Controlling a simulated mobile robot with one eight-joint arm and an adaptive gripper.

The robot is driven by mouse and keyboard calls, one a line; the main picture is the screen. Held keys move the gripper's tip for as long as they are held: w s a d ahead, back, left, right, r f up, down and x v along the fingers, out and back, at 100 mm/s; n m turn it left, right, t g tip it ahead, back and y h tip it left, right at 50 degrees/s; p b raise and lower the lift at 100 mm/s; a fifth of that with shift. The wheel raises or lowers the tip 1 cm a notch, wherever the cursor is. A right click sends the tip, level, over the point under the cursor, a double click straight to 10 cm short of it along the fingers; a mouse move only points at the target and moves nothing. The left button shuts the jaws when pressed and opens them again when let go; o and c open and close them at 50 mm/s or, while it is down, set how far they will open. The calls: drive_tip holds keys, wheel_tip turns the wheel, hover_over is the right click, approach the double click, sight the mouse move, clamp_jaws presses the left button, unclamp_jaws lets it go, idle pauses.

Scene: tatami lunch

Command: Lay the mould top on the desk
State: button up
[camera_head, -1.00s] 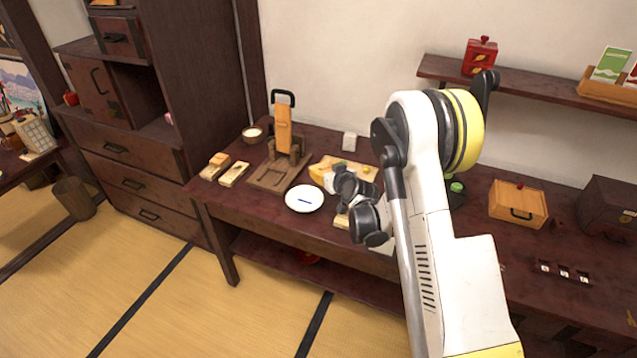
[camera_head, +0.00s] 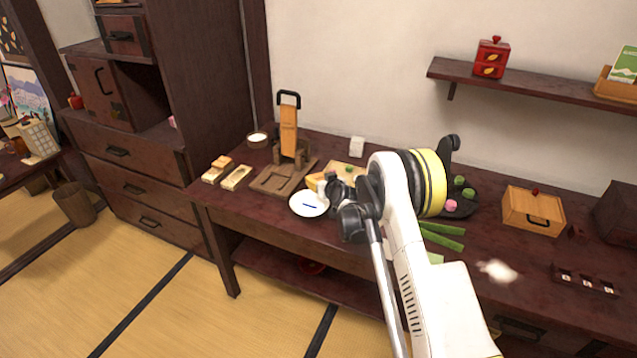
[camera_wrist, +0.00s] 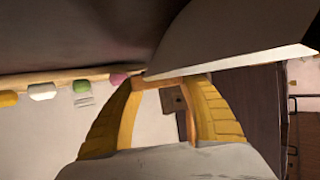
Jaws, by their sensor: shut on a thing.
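My gripper (camera_head: 347,207) is low over the front of the desk (camera_head: 262,217), just right of a white plate. In the wrist view its yellow fingers (camera_wrist: 165,86) are closed on a thin brown wooden piece (camera_wrist: 160,83), which I take for the mould top. Most of that piece is hidden, and I cannot tell whether it touches the desk. A large grey surface with a pale edge (camera_wrist: 235,64) fills the space beyond the fingertips; I cannot tell what it is.
A wooden press (camera_head: 289,130) stands behind the white plate (camera_head: 309,211). A cutting board (camera_head: 350,166), a dark plate with sweets (camera_head: 461,206), green strips (camera_head: 443,236) and a wooden box (camera_head: 533,207) are also there. A wall shelf (camera_head: 520,82) hangs above. The desk's front left is bare.

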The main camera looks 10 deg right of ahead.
drive_tip(key=shift+r, duration=0.15)
drive_tip(key=shift+f, duration=0.6)
drive_tip(key=o, duration=1)
drive_tip(key=shift+r, duration=0.1)
